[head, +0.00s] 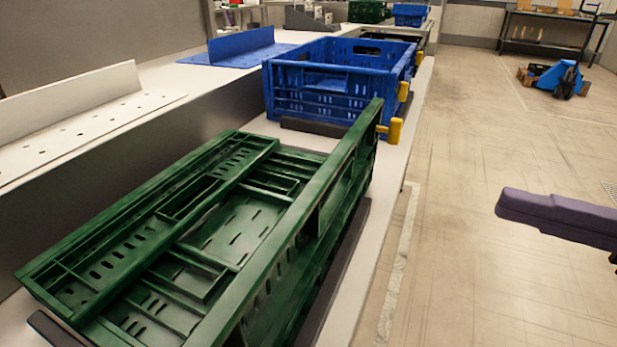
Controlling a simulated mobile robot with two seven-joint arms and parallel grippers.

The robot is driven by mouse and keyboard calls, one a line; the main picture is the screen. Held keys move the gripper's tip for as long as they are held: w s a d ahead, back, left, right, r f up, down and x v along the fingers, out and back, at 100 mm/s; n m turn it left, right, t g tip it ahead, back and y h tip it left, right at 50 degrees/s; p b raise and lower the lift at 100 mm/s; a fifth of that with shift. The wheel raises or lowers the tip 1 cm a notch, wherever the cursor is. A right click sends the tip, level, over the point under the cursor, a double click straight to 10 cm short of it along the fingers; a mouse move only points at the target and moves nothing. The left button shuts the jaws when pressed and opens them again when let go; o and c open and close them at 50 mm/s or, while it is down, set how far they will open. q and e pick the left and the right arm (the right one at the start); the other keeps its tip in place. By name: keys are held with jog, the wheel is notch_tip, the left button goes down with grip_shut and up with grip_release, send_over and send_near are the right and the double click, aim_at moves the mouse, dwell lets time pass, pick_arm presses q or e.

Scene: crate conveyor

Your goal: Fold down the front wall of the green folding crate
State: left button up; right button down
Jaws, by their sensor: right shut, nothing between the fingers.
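The green folding crate (122,207) lies on the conveyor ledge in the left and lower middle of the head view. Its long wall on the right side (308,205), along the aisle edge, stands up. The other walls look folded down flat inside it, over the slotted floor. My right gripper (508,205), purple, is at the right edge of the view over the aisle. It is shut and empty, well apart from the crate. My left gripper is not in view.
A blue crate (325,109) with walls up stands just behind the green one, with yellow parts (394,131) at its aisle side. A white panel (70,104) and a blue panel (242,44) lie to the left. The floor (470,130) nearby is free.

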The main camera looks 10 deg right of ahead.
jog(key=f, duration=0.1)
pick_arm(q)
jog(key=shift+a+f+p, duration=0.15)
jog(key=shift+p, duration=0.15)
pick_arm(e)
send_near(341, 174)
jog(key=shift+n, duration=0.3)
jog(key=x, duration=0.7)
